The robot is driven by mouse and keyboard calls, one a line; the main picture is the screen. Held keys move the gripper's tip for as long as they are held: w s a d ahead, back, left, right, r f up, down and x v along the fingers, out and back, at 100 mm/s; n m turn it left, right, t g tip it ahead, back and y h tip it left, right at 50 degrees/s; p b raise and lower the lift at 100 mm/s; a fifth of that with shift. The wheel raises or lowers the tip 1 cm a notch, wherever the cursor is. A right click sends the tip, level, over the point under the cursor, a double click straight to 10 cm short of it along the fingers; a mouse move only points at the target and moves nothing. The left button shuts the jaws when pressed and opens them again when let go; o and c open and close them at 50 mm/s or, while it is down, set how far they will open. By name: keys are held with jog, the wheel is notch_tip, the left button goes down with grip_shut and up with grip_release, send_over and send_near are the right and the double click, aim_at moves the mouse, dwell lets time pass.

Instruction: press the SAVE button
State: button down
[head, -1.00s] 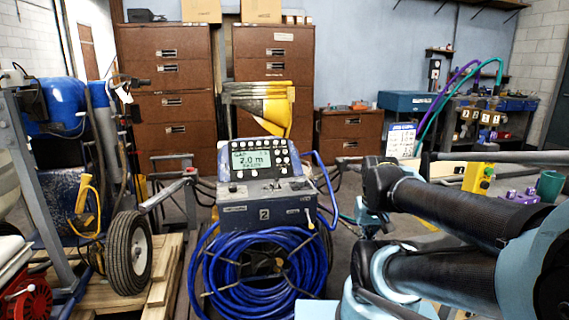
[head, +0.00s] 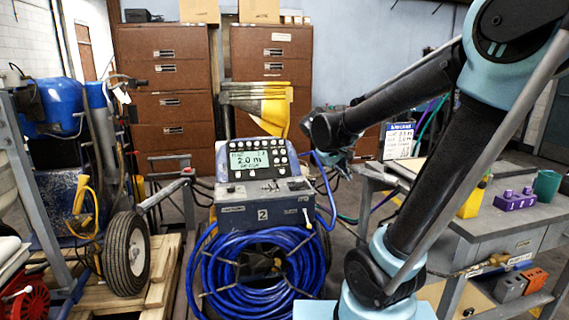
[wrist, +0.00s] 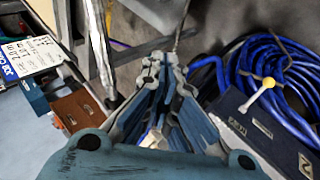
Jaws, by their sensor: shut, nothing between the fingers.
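The control console (head: 265,203) stands in the middle of the head view, with a lit display (head: 249,160) reading 2.0 m. Several pale round buttons (head: 281,160) sit around the display on its dark panel. Their labels are too small to read, so I cannot tell which one is SAVE. My gripper (head: 338,153) is to the right of the panel, apart from it and partly hidden by my wrist. In the wrist view my gripper (wrist: 160,62) is shut and empty. The console's side (wrist: 262,128) shows at the right there, but no buttons are in sight.
A blue hose coil (head: 262,268) hangs on the console's front. A grey bench (head: 500,222) with purple blocks (head: 515,200) stands at right. A wheeled machine with a black tyre (head: 127,252) stands on a pallet at left. Brown cabinets (head: 165,90) line the back.

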aim_at(284, 160)
jog(key=w+a+r+n+t+h, duration=0.1)
jog(key=w+a+r+n+t, duration=0.1)
jog(key=w+a, duration=0.5)
jog(key=w+a+r+n+t+h, duration=0.1)
jog(key=w+a+r+t, duration=0.1)
jog(key=w+a, duration=0.5)
jog(key=a+t, duration=0.1)
jog(key=a, duration=0.4)
jog(key=shift+a+r+n, duration=0.2)
jog(key=shift+r+n, duration=0.2)
jog(key=shift+w+f, duration=0.1)
jog(key=shift+w+a+f, duration=0.3)
jog(key=shift+w+f, duration=0.65)
jog(key=shift+f, duration=0.05)
jog(key=shift+w+a+f, duration=0.25)
jog(key=shift+w+f, duration=0.75)
jog(key=shift+f, duration=0.05)
jog(key=shift+w+a+f, duration=0.3)
jog(key=shift+w+f, duration=0.65)
jog(key=shift+f, duration=0.05)
jog(key=shift+w, duration=0.1)
jog(key=shift+w+a+f, duration=0.1)
jog(key=shift+w+f, duration=0.05)
jog(key=shift+f, duration=0.05)
